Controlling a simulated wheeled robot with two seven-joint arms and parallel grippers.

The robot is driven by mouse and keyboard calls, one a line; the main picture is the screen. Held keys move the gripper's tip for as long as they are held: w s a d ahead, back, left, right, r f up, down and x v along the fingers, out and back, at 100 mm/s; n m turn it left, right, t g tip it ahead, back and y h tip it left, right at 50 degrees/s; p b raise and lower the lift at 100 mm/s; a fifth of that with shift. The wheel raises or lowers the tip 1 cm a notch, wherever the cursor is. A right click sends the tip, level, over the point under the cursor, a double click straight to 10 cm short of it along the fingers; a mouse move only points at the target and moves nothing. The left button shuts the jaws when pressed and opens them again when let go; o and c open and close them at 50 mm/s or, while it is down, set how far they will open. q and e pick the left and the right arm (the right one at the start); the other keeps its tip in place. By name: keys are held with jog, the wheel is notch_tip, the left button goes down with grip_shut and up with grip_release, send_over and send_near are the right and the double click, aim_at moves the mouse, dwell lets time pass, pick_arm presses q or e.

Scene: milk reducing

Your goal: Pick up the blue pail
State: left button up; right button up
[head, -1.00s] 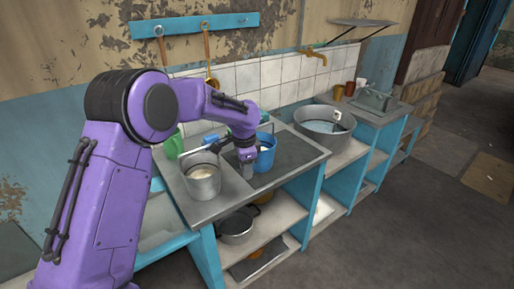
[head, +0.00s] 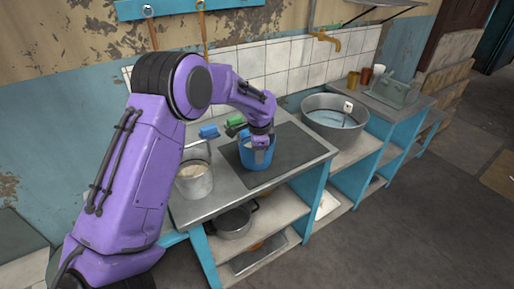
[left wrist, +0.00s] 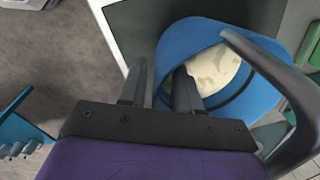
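The blue pail (head: 257,158) stands upright on the counter's dark panel. In the left wrist view the pail (left wrist: 262,98) shows pale contents and a grey handle (left wrist: 270,66) arching over its right side. My left gripper (head: 261,139) points down at the pail's rim. In the left wrist view its two fingers (left wrist: 160,88) are apart, with the pail's near wall between them: one finger outside, the other over the inside. Whether either finger touches the wall is unclear. My right gripper is in neither current view.
A large round basin (head: 334,120) is to the right. The dark panel (head: 300,150) right of the pail is clear.

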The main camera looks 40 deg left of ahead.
pick_arm(q)
jog(key=f, duration=0.2)
jog(key=shift+w+f, duration=0.2)
jog(key=shift+f, duration=0.2)
grip_shut()
jog(key=shift+r, duration=0.1)
